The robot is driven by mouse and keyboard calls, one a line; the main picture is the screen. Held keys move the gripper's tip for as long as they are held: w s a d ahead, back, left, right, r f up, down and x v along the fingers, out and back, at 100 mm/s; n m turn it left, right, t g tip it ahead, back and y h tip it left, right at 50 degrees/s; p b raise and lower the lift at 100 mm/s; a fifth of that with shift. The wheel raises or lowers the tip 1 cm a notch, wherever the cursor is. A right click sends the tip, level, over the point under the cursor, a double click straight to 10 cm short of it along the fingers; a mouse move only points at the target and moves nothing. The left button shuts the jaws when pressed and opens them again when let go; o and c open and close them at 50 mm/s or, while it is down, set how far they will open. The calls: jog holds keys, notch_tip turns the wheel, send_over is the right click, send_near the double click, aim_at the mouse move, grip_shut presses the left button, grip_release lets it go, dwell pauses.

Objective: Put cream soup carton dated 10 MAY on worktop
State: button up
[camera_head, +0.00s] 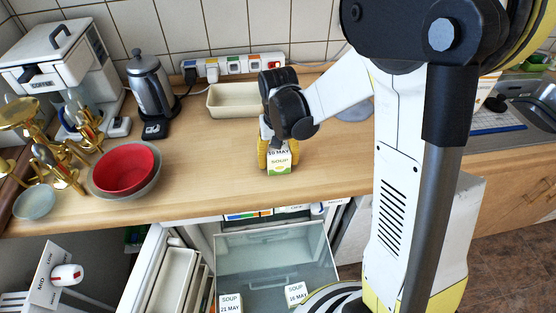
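The soup carton marked 10 MAY (279,166) is white, yellow and green and is upright at the worktop (215,168), with its base appearing to touch the surface. My gripper (279,149) comes from above, with its yellow fingers against the carton's two sides. It looks shut on the carton, and its dark body hides the carton's top. Two more soup cartons are in the open fridge drawer below: one marked 21 MAY (231,303) and one marked 16 MAY (296,292).
A red bowl (124,168) in a grey bowl, a gold candelabra (62,160) and a kettle (150,85) stand to the left. A cream tray (232,100) and a power strip (235,66) are behind. The worktop between bowl and carton is clear. The open fridge (175,270) is below the front edge.

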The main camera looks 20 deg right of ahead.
jog(key=shift+o, duration=1.1)
notch_tip(320, 180, up, 12)
jog(key=p, duration=0.4)
jog(key=shift+r, duration=0.15)
jog(key=s+r+n+t, duration=0.2)
jog(key=s+r+t, duration=0.5)
jog(key=s, duration=0.7)
jog(key=shift+r, duration=0.55)
